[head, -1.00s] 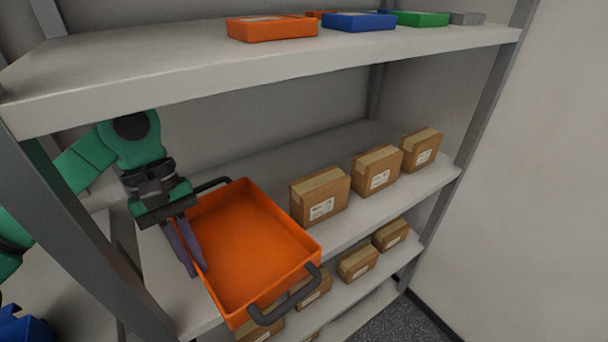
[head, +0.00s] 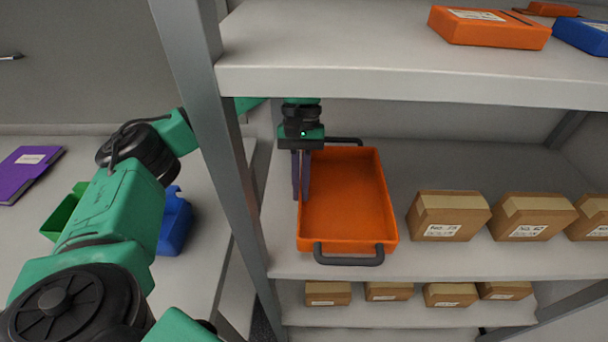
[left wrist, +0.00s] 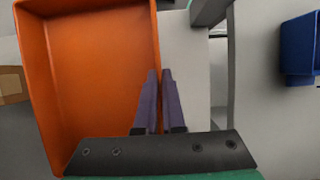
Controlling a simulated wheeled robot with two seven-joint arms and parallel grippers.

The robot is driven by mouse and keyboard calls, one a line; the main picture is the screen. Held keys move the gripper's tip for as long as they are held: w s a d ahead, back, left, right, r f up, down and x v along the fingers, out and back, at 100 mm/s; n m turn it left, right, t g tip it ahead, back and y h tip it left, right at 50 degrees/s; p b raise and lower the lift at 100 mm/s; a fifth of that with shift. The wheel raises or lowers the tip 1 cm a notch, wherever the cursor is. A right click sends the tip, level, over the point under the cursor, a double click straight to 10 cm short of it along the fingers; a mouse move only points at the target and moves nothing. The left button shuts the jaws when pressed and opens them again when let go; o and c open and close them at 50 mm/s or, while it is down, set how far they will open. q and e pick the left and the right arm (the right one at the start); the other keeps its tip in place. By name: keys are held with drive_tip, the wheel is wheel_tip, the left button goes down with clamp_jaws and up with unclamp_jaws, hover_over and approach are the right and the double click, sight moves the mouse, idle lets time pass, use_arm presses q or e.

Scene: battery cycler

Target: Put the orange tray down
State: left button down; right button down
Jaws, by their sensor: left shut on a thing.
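The orange tray (head: 345,200) is an open, shallow box with dark handles at its far and near ends. It appears level, over the left end of the middle shelf (head: 430,265). Whether its underside touches the shelf cannot be told. My left gripper (head: 301,192) points down at the tray's left wall and is shut on it. In the left wrist view the two purple fingers (left wrist: 160,85) pinch the wall of the orange tray (left wrist: 95,70), one on each side. My right gripper is not in view.
A grey post (head: 215,140) stands left of the tray. Cardboard boxes (head: 448,215) stand to its right, with a gap between. An upper shelf (head: 400,80) is overhead. Left of the post, a counter holds a blue bin (head: 173,225), a green bin (head: 62,215) and a purple binder (head: 25,172).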

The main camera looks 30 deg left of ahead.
use_arm(q)
drive_tip(key=w, duration=0.1)
drive_tip(key=w+a+p, duration=0.1)
drive_tip(key=w, duration=0.1)
drive_tip(key=w+a+p, duration=0.1)
drive_tip(key=w, duration=0.1)
drive_tip(key=shift+w+a+r, duration=0.1)
drive_tip(key=shift+a+r, duration=0.1)
drive_tip(key=shift+r, duration=0.1)
drive_tip(key=f+p, duration=0.1)
drive_tip(key=f, duration=0.1)
drive_tip(key=f+p, duration=0.1)
drive_tip(key=f, duration=0.2)
drive_tip(key=f+p, duration=0.1)
drive_tip(key=f, duration=0.1)
drive_tip(key=shift+w+a+f+p, duration=0.15)
drive_tip(key=shift+w+a+p, duration=0.1)
drive_tip(key=shift+p, duration=0.1)
drive_tip(key=shift+f, duration=0.15)
drive_tip(key=c, duration=1.4)
unclamp_jaws()
drive_tip(key=shift+f+b, duration=0.1)
drive_tip(key=shift+b, duration=0.2)
drive_tip(key=shift+c, duration=0.2)
drive_tip(key=o, duration=0.4)
drive_tip(key=b+v, duration=0.3)
drive_tip(key=v, duration=0.4)
drive_tip(key=shift+w+r, duration=0.1)
drive_tip(key=shift+r, duration=0.25)
